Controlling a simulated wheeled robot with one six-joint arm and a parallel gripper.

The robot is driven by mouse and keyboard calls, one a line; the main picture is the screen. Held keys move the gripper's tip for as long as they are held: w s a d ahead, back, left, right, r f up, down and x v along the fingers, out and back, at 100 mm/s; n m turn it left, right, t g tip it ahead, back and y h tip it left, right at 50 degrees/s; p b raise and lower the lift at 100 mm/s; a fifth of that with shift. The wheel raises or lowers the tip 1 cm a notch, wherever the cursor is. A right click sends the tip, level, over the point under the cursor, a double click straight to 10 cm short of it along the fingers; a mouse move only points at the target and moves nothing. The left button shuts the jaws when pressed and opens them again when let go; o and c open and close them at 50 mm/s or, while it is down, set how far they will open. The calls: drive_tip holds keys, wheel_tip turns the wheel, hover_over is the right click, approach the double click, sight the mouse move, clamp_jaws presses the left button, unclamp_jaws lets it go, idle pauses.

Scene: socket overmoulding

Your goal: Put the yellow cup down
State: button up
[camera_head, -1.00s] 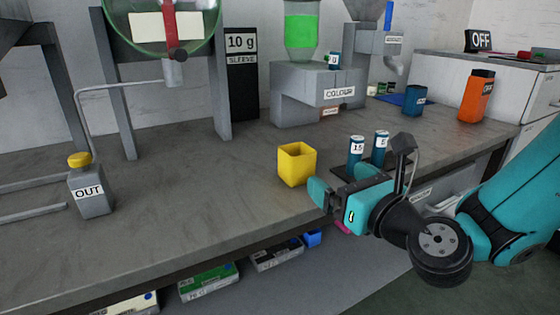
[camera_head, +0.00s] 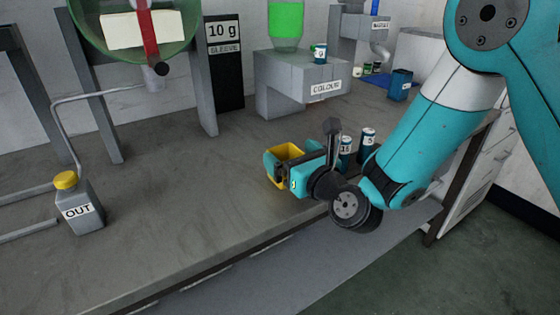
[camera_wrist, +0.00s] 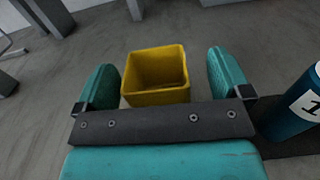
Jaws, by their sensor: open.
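The yellow cup (camera_head: 285,151) is a square, open-topped cup standing upright on the grey bench. In the wrist view the cup (camera_wrist: 155,97) sits between the two teal fingers, with a gap on each side, and it looks empty. My gripper (camera_wrist: 172,80) is open around it and not touching it as far as I can see. In the head view my gripper (camera_head: 284,168) covers the cup's lower front and right part.
Blue-green canisters (camera_head: 367,140) stand close to the right of my gripper; one shows at the right edge of the wrist view (camera_wrist: 298,104). The grey OUT bottle (camera_head: 80,205) is at the left. The bench (camera_head: 180,210) between is clear.

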drive_tip(key=shift+s+a, duration=0.1)
drive_tip(key=shift+a, duration=0.2)
drive_tip(key=shift+c, duration=1.1)
drive_tip(key=c, duration=0.8)
drive_tip(key=shift+c, duration=0.2)
drive_tip(key=shift+r, duration=0.15)
